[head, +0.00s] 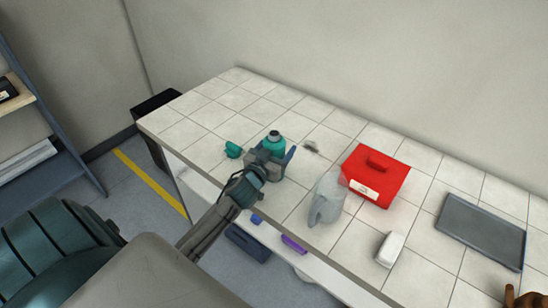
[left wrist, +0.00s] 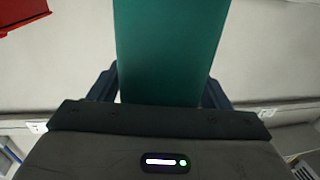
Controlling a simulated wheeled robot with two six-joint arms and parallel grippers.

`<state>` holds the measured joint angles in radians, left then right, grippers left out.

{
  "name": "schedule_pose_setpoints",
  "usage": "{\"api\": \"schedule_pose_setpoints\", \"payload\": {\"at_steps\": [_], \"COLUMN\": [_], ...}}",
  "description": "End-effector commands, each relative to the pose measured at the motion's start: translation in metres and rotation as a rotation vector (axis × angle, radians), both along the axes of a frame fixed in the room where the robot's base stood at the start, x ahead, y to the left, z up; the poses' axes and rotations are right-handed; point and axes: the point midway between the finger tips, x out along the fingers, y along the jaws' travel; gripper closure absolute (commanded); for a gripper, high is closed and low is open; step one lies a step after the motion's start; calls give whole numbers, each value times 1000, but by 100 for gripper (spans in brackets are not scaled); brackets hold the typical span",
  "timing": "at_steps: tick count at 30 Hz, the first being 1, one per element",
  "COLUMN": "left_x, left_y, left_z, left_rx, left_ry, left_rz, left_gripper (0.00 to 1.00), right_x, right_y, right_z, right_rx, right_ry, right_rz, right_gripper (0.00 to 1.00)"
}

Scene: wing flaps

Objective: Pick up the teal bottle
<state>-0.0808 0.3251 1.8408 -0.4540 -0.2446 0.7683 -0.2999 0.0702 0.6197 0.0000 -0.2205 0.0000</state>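The teal bottle (head: 274,143) stands upright near the counter's front edge in the head view, its lower part hidden by my gripper. In the left wrist view the teal bottle (left wrist: 168,50) fills the middle, running out of the top. My left gripper (head: 273,160) is at the bottle, with one finger on either side of it. In the left wrist view the left gripper's dark blue fingers (left wrist: 161,90) lie close along both bottle edges, their tips partly hidden behind it. I cannot tell whether they press on it. My right gripper is not in view.
A teal mug (head: 233,150) is left of the bottle. To the right are a grey pitcher-like object (head: 327,198), a red box (head: 376,176), a white block (head: 390,250) and a dark tray (head: 481,231). The counter behind the bottle is mostly clear.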

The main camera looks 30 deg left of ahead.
Motion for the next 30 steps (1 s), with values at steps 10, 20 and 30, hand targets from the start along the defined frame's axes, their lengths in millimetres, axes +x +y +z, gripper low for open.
{"api": "schedule_pose_setpoints", "payload": {"at_steps": [10,20,30], "left_x": [0,0,-37], "left_y": [0,0,-12], "left_z": [0,13,33], "left_rx": [0,0,2], "left_ry": [-1,-3,0], "left_rz": [0,0,-2], "left_gripper": [69,69,69], "right_x": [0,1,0], "right_y": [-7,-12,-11], "right_z": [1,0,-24], "right_rx": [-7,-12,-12], "right_ry": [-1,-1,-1], "right_rz": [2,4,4], "right_gripper": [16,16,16]}}
